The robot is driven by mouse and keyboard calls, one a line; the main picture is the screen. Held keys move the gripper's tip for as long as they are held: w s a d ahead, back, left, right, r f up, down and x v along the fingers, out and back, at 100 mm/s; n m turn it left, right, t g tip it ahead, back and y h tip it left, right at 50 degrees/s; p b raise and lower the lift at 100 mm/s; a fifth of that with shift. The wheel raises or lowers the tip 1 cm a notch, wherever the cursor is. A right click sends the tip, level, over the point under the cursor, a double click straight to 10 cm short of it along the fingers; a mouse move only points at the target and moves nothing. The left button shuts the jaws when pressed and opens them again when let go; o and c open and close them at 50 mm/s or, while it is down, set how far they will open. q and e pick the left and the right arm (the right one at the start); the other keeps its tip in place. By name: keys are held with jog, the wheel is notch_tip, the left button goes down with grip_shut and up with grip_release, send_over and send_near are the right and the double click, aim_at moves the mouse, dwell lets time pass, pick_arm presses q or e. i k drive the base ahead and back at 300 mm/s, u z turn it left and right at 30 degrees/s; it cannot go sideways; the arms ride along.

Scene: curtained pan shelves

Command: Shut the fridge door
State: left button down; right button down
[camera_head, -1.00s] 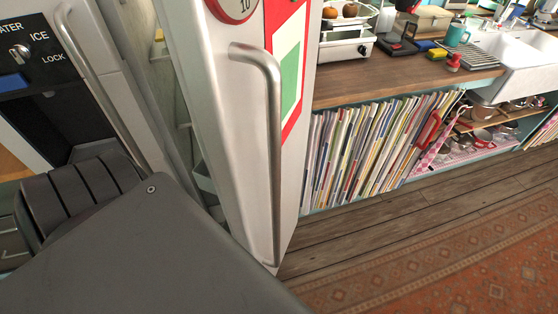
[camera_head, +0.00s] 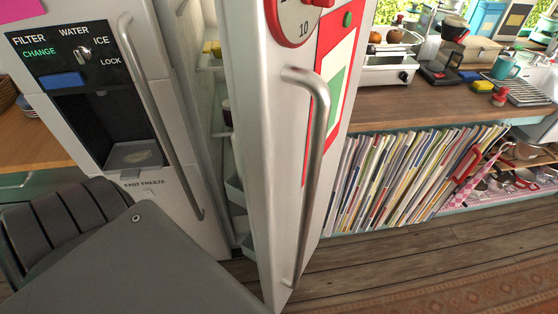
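The fridge door (camera_head: 270,150) stands open in the middle of the head view, swung out toward me and seen nearly edge-on. It has a long metal handle (camera_head: 316,165) and a red round dial and red-framed sheet on its front. Behind its left edge the fridge's inside shelves (camera_head: 222,130) show through the gap. The closed freezer door (camera_head: 180,120) with the ice and water dispenser is at the left. A dark grey part of my own body covers the lower left. Neither of my grippers is in view.
A wooden counter (camera_head: 420,102) with a scale (camera_head: 392,72) and a teal mug (camera_head: 504,67) stands right of the door. Records or thin books (camera_head: 400,180) fill the shelf below. The plank floor (camera_head: 400,268) and a patterned rug (camera_head: 470,298) are clear at the lower right.

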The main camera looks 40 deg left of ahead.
aim_at(293, 69)
jog(key=u, duration=1.5)
jog(key=k, duration=0.4)
jog(key=z, duration=0.55)
